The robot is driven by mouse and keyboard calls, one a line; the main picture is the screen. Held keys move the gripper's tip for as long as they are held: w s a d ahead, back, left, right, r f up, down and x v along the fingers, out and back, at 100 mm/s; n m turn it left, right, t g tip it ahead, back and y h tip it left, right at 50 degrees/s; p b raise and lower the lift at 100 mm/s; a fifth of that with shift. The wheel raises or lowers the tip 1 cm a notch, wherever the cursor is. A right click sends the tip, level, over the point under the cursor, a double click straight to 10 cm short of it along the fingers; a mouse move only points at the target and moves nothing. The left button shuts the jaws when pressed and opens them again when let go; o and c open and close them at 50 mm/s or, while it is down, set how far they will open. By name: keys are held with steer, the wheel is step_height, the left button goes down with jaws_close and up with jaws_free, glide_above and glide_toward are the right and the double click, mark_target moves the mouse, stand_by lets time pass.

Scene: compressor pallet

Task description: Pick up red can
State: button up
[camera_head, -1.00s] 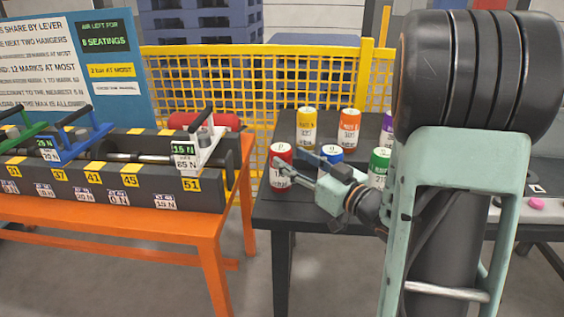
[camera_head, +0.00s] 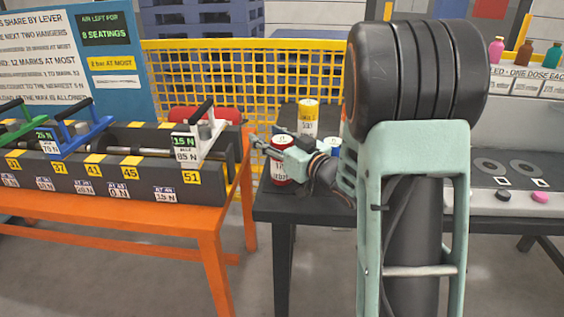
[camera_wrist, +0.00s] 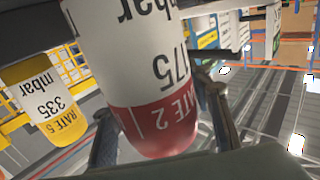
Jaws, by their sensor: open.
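The red can (camera_head: 281,173), with a white label, stands upright on the dark table, near its left front edge. My gripper (camera_head: 268,148) is open at the can's upper part and hides some of it. In the wrist view the red can (camera_wrist: 150,75) fills the middle, large and close. One finger of my gripper (camera_wrist: 165,130) shows on each side of it. I cannot tell whether the fingers touch it.
A yellow can (camera_head: 308,118) stands behind the red can and also shows in the wrist view (camera_wrist: 45,100). A blue can (camera_head: 334,146) is mostly hidden by my arm. The orange table (camera_head: 205,216) with the lever rig (camera_head: 120,173) is close on the left.

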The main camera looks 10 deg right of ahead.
jaws_close()
steer(key=shift+r, duration=0.1)
stand_by(0.3)
